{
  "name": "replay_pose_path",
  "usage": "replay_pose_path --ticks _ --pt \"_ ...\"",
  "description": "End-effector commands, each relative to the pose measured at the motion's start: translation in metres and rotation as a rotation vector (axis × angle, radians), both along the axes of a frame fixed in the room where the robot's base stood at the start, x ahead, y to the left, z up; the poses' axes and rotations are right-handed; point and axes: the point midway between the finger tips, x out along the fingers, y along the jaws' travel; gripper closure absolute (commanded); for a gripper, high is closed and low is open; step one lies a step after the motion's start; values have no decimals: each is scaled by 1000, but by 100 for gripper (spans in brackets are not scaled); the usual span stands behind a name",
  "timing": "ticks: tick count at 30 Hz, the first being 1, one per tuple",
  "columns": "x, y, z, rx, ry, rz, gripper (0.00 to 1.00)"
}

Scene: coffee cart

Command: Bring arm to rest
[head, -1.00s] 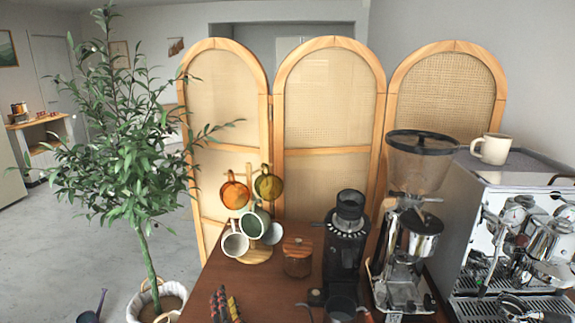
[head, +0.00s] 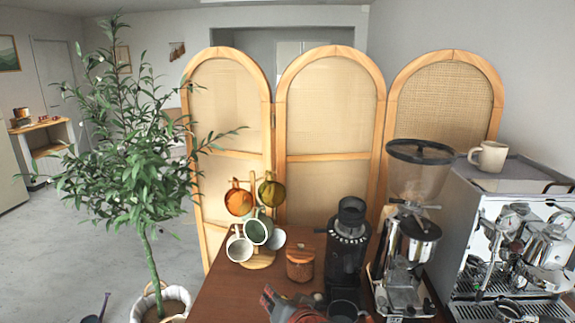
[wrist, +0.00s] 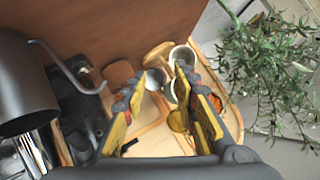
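My gripper (wrist: 160,82) shows in the wrist view with its two yellow-padded fingers spread apart. Nothing is held between them. In the head view, part of my gripper (head: 286,307) shows at the bottom edge, in front of the wooden lidded jar (head: 300,264) over the brown cart top (head: 225,289). The rest of my arm is out of the head view.
A mug tree with several mugs, including a green mug (head: 258,231), stands left of the jar. A black grinder (head: 347,255), a larger grinder (head: 407,245) and an espresso machine (head: 520,235) stand to the right. A cream mug (head: 488,156) sits on the machine. A potted tree (head: 140,190) stands left.

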Motion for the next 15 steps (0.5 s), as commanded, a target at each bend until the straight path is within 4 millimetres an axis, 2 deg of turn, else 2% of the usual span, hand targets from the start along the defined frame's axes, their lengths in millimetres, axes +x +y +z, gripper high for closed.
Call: replay_pose_path --ticks 1,3,5,9,12,15 --pt "-14 -27 18 -46 23 3 72" --pt "-40 -58 28 -123 77 21 72" --pt "-65 -85 34 -189 126 34 72" --pt "-133 -144 42 -334 247 57 72" --pt "-180 -177 43 -415 331 66 72" --pt "-216 -198 42 -469 398 71 72"
